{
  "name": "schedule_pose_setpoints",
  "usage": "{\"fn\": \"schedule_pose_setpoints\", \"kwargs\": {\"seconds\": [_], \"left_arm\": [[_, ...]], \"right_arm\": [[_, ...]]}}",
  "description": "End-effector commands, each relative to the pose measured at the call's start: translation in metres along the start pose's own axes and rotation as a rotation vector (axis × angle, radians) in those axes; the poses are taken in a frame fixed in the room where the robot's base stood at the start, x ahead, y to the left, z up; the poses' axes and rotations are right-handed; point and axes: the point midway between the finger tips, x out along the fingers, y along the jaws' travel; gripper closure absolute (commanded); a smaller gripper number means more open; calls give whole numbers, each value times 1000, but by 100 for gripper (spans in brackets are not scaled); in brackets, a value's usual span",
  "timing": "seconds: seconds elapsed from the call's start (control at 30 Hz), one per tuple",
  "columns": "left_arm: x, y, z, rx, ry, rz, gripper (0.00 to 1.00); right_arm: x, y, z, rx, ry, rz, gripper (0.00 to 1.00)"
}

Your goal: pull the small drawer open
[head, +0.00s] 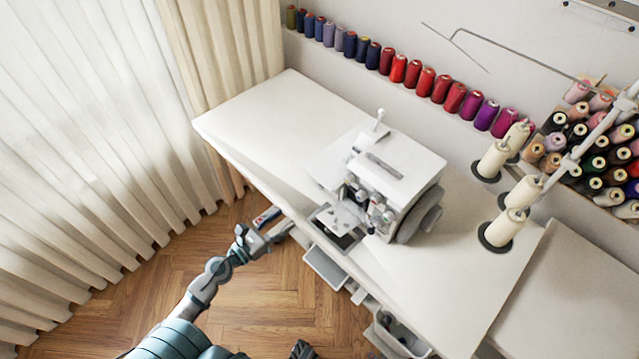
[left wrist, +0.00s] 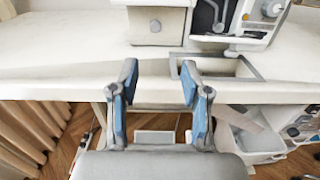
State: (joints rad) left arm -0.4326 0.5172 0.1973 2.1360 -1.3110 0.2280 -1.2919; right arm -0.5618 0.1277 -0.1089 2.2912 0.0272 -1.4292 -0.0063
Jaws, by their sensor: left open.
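My left gripper (head: 274,223) is open and empty at the front edge of the white sewing table (head: 262,104). In the left wrist view its two blue-padded fingers (left wrist: 160,92) stand apart, with the table's front edge behind them. In the head view a pale, shallow tray-like unit (head: 325,268) shows below the table edge, right of the gripper. I cannot tell if it is the small drawer. In the wrist view a white box front with a round knob (left wrist: 157,26) is part of the machine, beyond the fingers. A dark piece at the bottom edge may be my right gripper (head: 302,350).
The white sewing machine (head: 392,180) stands on the table above a recess (head: 338,228). A white bin (head: 400,338) sits lower right under the table. Thread cones (head: 503,228) stand on the table's right. Wood floor (head: 270,290) is free left of the table.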

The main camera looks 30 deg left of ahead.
Motion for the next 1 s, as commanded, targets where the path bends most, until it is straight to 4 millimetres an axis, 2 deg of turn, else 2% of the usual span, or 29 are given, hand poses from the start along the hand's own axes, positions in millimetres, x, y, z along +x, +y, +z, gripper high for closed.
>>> {"fn": "schedule_pose_setpoints", "kwargs": {"seconds": [0.03, 0.3, 0.43, 0.6, 0.8, 1.0], "left_arm": [[12, 3, 5, 2, -4, 0, 53], [76, 12, 3, -14, -6, 5, 53], [106, 11, 2, -15, -6, 5, 53], [136, 8, 0, -13, -3, 5, 53], [154, 6, -2, -10, 0, 4, 53], [154, 8, -3, -13, 0, 4, 53]], "right_arm": [[6, -1, -2, -1, -4, 0, 100], [57, -10, 6, -7, -20, 6, 100], [75, -10, 14, -9, -24, 5, 100], [88, -8, 20, -10, -26, 2, 100], [93, -6, 23, -9, -28, -3, 100], [93, -8, 22, -11, -29, 3, 100]]}}
